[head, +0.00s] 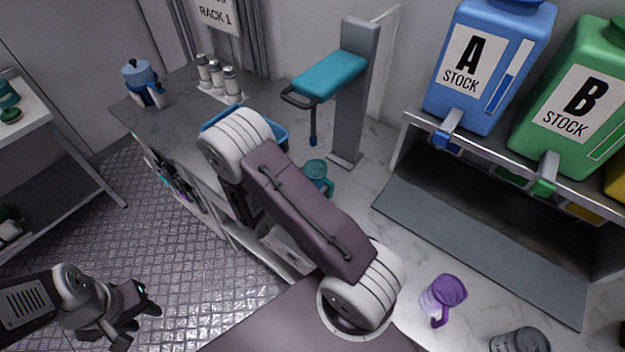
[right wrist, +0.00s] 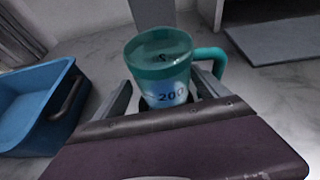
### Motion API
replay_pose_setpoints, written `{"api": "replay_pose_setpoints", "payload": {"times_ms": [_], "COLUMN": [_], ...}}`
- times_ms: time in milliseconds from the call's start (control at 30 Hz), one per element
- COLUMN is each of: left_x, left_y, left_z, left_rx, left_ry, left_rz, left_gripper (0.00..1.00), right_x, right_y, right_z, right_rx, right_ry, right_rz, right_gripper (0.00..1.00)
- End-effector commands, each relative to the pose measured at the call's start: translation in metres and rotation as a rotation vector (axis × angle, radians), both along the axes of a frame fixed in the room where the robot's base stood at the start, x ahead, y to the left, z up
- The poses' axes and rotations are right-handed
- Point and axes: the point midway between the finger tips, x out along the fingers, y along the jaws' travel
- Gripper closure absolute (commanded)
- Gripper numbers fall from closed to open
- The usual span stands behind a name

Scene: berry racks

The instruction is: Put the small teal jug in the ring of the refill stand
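The small teal jug (head: 317,173) stands on the counter beyond my right arm, partly hidden by it. In the right wrist view the jug (right wrist: 160,65) is upright, marked 200, with its handle to the right. My right gripper (right wrist: 163,82) has one finger on each side of it, with narrow gaps showing; it looks open. In the head view my arm hides this gripper. My left gripper (head: 135,318) is open and empty over the floor.
A blue tray (head: 275,130) lies left of the jug, also in the right wrist view (right wrist: 50,112). A blue pot (head: 143,85) and several shakers (head: 220,78) stand farther back. Stock dispensers A (head: 490,65) and B (head: 575,100) stand right. A purple jug (head: 443,297) is near the front.

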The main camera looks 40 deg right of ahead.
Motion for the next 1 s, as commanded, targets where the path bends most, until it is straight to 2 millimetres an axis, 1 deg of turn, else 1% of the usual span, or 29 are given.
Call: {"api": "replay_pose_setpoints", "payload": {"times_ms": [267, 367, 700, 833, 1000], "left_x": [0.000, 0.000, 0.000, 0.000, 0.000], "left_y": [0.000, 0.000, 0.000, 0.000, 0.000], "left_z": [0.000, -0.001, -0.004, -0.004, -0.004], "left_rx": [0.000, 0.000, 0.000, 0.000, 0.000], "left_ry": [0.000, 0.000, 0.000, 0.000, 0.000], "left_rz": [0.000, 0.000, 0.000, 0.000, 0.000], "left_gripper": [0.64, 0.64, 0.64, 0.64, 0.64], "right_x": [0.000, -0.002, -0.021, -0.025, -0.027], "right_y": [0.002, 0.012, 0.063, 0.076, 0.080], "right_z": [0.001, 0.004, 0.027, 0.033, 0.035], "right_rx": [0.000, 0.000, 0.002, 0.001, 0.000], "right_ry": [0.000, -0.001, -0.002, -0.001, 0.000], "right_rz": [0.002, 0.004, 0.006, 0.003, 0.000], "right_gripper": [0.17, 0.17, 0.17, 0.17, 0.17]}}
